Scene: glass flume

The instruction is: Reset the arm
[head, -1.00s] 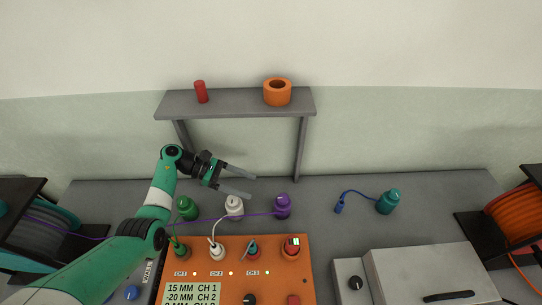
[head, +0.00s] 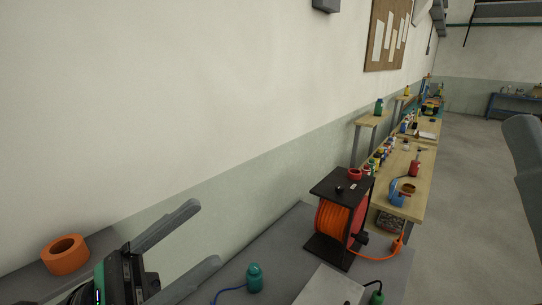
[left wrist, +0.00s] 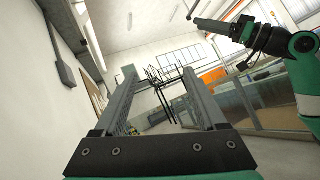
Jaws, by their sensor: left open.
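My left gripper (head: 205,234) is at the lower left of the head view, with its two grey fingers spread apart and nothing between them. It is close to the camera, just right of an orange ring (head: 66,254) on the grey shelf. In the left wrist view its fingers (left wrist: 118,45) frame an empty gap, with the room beyond. A green and black arm, seemingly my right one, shows at the upper right of that view. The jaws of its gripper (left wrist: 215,27) cannot be made out clearly.
A wooden bench (head: 418,195) crowded with small items runs behind. Open floor (head: 475,165) lies at the right. A pale wall is on the left.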

